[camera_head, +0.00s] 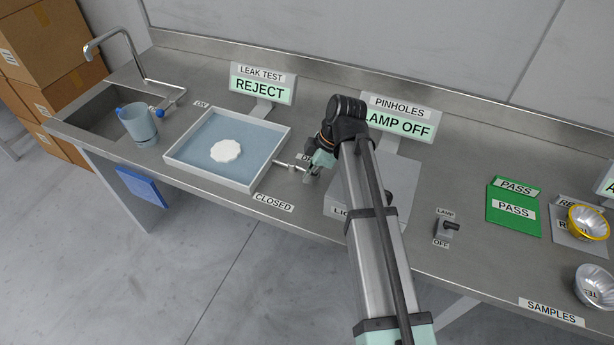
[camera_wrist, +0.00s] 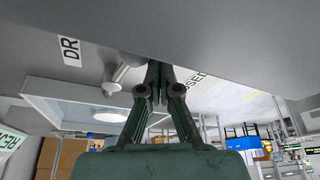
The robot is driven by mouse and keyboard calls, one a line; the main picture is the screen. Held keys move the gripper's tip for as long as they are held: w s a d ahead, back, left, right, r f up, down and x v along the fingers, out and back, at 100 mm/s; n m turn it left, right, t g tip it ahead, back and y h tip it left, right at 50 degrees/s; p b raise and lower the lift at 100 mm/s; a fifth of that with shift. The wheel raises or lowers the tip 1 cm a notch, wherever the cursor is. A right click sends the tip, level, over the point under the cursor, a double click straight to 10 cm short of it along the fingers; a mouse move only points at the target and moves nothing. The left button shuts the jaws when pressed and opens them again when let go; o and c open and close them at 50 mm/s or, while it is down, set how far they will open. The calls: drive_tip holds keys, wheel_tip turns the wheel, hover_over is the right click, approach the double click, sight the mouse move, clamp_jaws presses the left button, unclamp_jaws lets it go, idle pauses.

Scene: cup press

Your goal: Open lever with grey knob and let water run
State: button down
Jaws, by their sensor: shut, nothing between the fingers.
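The drain lever (camera_head: 289,166) is at the right side of the shallow white tray (camera_head: 254,187), next to a label partly hidden by my arm. It also shows in the wrist view (camera_wrist: 112,85), as a pale rod with a rounded end, left of the fingers. My gripper (camera_head: 311,177) is just right of the lever, low over the counter. In the wrist view its fingers (camera_wrist: 160,68) are together and empty. I cannot tell whether they touch the lever. The tray's inside is blue, with a white scalloped piece (camera_head: 226,151) in it. A CLOSED label (camera_head: 273,202) lies at the front edge.
A tap with a blue knob (camera_head: 156,112), a sink and a clear blue jug (camera_head: 138,125) are at the left. The REJECT sign (camera_head: 263,85) stands behind the tray. My arm covers part of the light box (camera_head: 398,180). A lamp switch (camera_head: 446,228) and cups are at the right.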

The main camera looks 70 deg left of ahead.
drive_tip(key=shift+w+a, duration=0.25)
drive_tip(key=shift+w, duration=0.25)
drive_tip(key=shift+w+a+r, duration=0.1)
drive_tip(key=shift+w+r, duration=0.05)
drive_tip(key=shift+r, duration=0.3)
wheel_tip(320, 180, up, 9)
drive_tip(key=w+a+p, duration=0.1)
drive_tip(key=a+p, duration=0.1)
drive_tip(key=p, duration=0.2)
drive_tip(key=shift+f+p, duration=0.2)
drive_tip(key=shift+p, duration=0.15)
drive_tip(key=shift+w, duration=0.1)
